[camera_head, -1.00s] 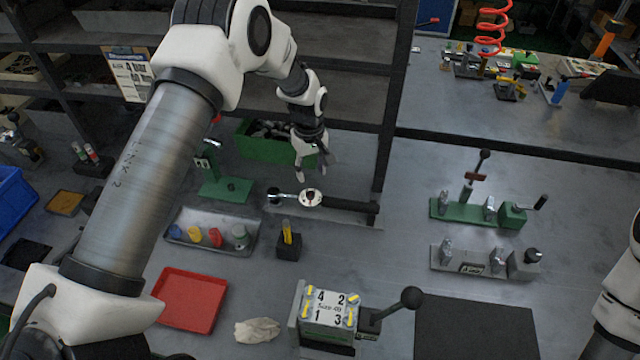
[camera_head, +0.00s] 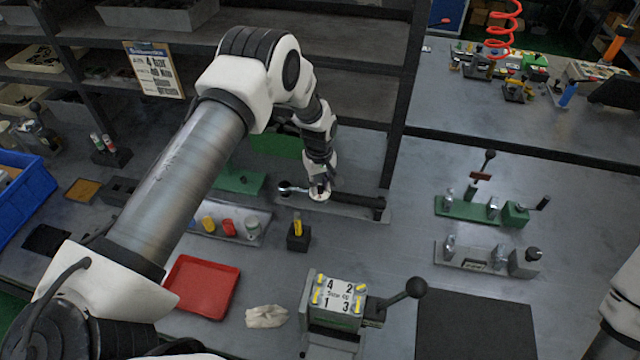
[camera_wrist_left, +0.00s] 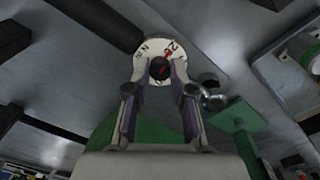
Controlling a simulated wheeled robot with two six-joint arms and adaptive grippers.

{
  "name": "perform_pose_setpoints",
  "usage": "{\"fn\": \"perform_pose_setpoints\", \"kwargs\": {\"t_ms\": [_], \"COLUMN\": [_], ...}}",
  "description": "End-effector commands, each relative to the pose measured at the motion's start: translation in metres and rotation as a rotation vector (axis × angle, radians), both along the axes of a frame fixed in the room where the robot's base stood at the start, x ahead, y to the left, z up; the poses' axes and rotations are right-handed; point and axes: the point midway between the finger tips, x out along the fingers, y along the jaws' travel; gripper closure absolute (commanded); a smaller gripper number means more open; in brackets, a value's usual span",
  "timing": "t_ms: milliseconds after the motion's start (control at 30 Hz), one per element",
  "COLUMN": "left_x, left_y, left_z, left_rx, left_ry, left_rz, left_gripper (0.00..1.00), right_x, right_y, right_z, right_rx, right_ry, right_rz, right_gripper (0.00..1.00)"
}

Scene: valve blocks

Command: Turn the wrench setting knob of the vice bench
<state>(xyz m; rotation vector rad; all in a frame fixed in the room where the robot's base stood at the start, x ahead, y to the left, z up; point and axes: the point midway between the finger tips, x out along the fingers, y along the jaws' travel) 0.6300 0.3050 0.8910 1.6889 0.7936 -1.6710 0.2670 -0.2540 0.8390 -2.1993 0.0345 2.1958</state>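The wrench lies on a grey bench plate; its dark handle (camera_head: 355,199) runs right from the round white dial (camera_head: 320,196). In the left wrist view the white dial (camera_wrist_left: 145,45) has black markings, a red pointer and a dark central knob (camera_wrist_left: 160,69). My left gripper (camera_head: 319,186) is over the dial from above. Its fingers (camera_wrist_left: 160,63) stand apart on either side of the knob, with what look like small gaps, so contact cannot be confirmed. In the head view the gripper partly hides the dial. My right gripper is out of view; only part of my right arm shows.
A green bin (camera_head: 277,143) stands behind the wrench. A tray with coloured parts (camera_head: 268,222), a black holder (camera_head: 299,242), a red tray (camera_head: 203,286) and a numbered block (camera_head: 337,299) are nearer. Green (camera_head: 465,208) and grey fixtures stand right.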

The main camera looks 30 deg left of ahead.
Motion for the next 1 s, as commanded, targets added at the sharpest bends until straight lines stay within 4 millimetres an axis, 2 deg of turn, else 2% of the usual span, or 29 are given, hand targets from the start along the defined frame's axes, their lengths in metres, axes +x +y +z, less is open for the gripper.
{"fn": "perform_pose_setpoints", "kwargs": {"t_ms": [267, 467, 1000], "left_x": [0.0, -0.001, -0.001], "left_y": [0.0, 0.0, 0.0], "left_z": [-0.003, -0.006, -0.007], "left_rx": [0.0, 0.001, 0.0], "left_ry": [0.0, 0.001, 0.002], "left_rz": [-0.026, -0.11, -0.575], "left_gripper": [1.0, 1.0, 1.0], "right_x": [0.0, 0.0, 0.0], "right_y": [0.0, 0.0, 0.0], "right_z": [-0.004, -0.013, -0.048], "right_rx": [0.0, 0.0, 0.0], "right_ry": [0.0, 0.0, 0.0], "right_rz": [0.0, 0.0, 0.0], "right_gripper": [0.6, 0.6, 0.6]}}
